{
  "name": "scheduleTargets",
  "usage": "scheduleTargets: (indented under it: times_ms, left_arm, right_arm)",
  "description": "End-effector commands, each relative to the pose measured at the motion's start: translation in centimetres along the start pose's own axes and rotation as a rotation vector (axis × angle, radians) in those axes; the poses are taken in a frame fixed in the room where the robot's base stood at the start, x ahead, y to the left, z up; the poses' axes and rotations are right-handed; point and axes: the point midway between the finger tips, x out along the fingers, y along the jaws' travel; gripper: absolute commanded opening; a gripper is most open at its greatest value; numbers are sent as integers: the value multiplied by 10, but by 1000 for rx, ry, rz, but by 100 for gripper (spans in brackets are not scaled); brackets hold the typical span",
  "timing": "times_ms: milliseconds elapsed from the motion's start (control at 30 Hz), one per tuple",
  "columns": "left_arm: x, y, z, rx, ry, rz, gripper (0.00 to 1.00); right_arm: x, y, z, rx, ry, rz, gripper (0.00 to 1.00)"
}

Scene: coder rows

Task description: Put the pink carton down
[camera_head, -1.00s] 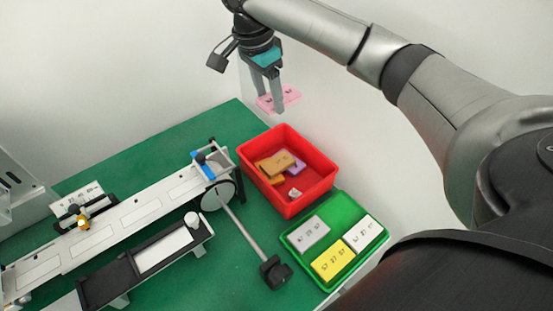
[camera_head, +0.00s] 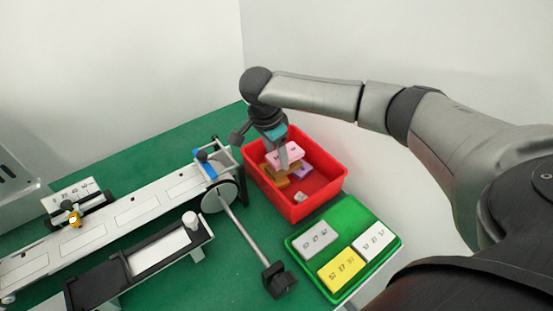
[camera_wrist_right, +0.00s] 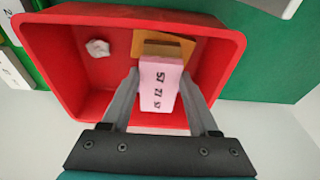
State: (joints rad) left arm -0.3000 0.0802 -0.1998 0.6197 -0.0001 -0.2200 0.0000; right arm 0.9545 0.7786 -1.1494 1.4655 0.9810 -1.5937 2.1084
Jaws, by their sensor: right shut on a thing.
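The pink carton (camera_head: 285,152) is in my right gripper (camera_head: 283,158), inside the upper part of the red bin (camera_head: 326,196). In the right wrist view the pink carton (camera_wrist_right: 160,84) shows printed marks and sits between the two fingers of the right gripper (camera_wrist_right: 160,88), which is shut on it. Brown-orange cartons (camera_wrist_right: 176,46) lie in the bin beneath it. I cannot tell whether the pink carton touches them. My left gripper is not in view.
A green tray (camera_head: 350,214) with grey, yellow and white cartons stands in front. A conveyor-like rail (camera_head: 110,214) lies to the left on the green table.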

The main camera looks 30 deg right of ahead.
Motion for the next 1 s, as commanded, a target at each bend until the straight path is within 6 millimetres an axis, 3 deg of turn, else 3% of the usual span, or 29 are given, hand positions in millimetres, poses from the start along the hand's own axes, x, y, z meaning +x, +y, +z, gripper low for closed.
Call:
scheduleTargets:
  times_ms: [100,833,867,1000]
  left_arm:
    - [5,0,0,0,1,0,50]
    - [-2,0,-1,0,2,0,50]
    - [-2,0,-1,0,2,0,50]
    - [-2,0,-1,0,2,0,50]
  right_arm:
    - [14,0,3,0,0,0,1]
    - [24,0,5,-1,0,0,1]
    - [24,0,5,-1,0,0,63]
    - [25,0,5,-1,0,0,79]
